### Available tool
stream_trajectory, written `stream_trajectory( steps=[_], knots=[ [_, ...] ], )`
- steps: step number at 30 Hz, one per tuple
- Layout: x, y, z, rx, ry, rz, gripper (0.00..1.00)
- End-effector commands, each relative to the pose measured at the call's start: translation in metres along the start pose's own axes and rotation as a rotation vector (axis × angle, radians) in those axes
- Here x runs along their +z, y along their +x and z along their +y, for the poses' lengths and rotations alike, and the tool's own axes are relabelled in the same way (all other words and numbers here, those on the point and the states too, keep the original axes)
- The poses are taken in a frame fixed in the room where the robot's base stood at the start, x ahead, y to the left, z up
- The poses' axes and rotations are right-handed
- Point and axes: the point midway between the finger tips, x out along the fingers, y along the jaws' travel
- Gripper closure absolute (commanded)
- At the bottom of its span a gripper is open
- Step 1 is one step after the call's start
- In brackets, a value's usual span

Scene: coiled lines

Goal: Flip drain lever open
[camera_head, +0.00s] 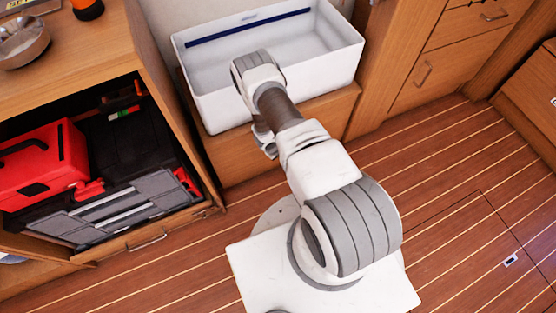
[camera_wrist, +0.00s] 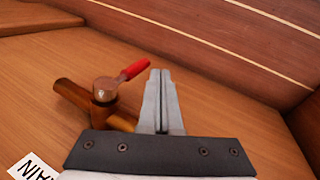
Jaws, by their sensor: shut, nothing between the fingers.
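The drain lever (camera_wrist: 133,70) has a red grip and shows in the wrist view. It sits on a round metal cap on a copper-coloured valve (camera_wrist: 104,96) on a wooden panel. The red grip points up and to the right. My gripper (camera_wrist: 164,72) is shut and empty, with its fingertips just right of the red tip. A small gap seems to separate them, but I cannot tell whether they touch. In the head view my arm reaches to the front of the white basin (camera_head: 205,107); the lever and gripper are hidden there.
A partly visible white label (camera_wrist: 32,168) lies at lower left in the wrist view. In the head view, an open cabinet on the left holds a red toolbox (camera_head: 40,165). Wooden drawers (camera_head: 455,55) stand at right. The striped floor (camera_head: 450,180) is clear.

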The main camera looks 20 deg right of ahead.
Motion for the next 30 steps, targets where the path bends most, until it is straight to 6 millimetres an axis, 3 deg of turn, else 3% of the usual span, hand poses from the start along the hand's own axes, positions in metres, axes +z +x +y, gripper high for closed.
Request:
stream_trajectory(
  steps=[6,30],
  knots=[
    [0.0007,0.0043,0.0103,-0.001,0.000,-0.001,1.00],
    [0.0015,0.0068,0.0126,-0.001,-0.001,-0.001,1.00]
  ],
)
